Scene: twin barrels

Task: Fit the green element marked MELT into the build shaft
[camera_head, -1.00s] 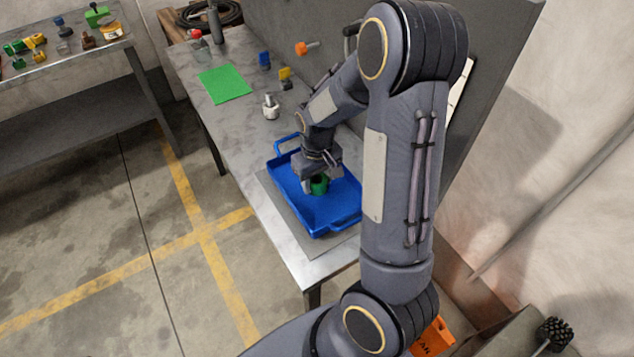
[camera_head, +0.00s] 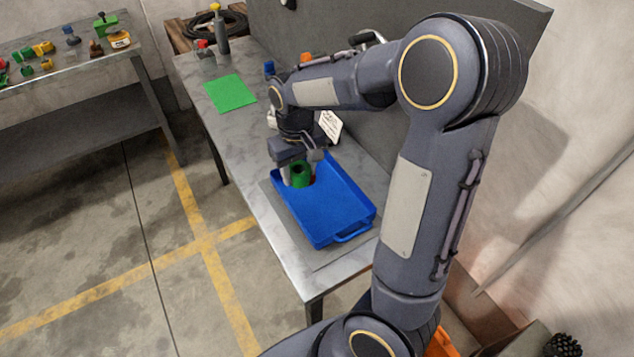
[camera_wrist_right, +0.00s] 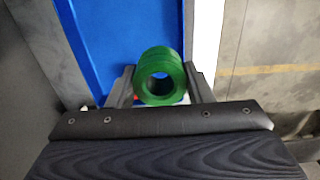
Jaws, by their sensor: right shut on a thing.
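A green element (camera_head: 301,170), a ribbed cylinder with a round hole through it, is held in my right gripper (camera_head: 298,181). It also shows in the right wrist view (camera_wrist_right: 160,57), with a finger on each side. My right gripper is over the far left end of the blue tray (camera_head: 335,215); I cannot tell how high above its floor. No MELT marking is legible. I cannot make out the build shaft in these views. My left gripper is not in view.
The tray lies on a grey mat (camera_head: 290,233) on the metal table. A green sheet (camera_head: 230,93) lies farther back. A dark wall runs along the table's right side. A second table (camera_head: 70,62) at left carries several small parts. My right arm hides part of the worktable.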

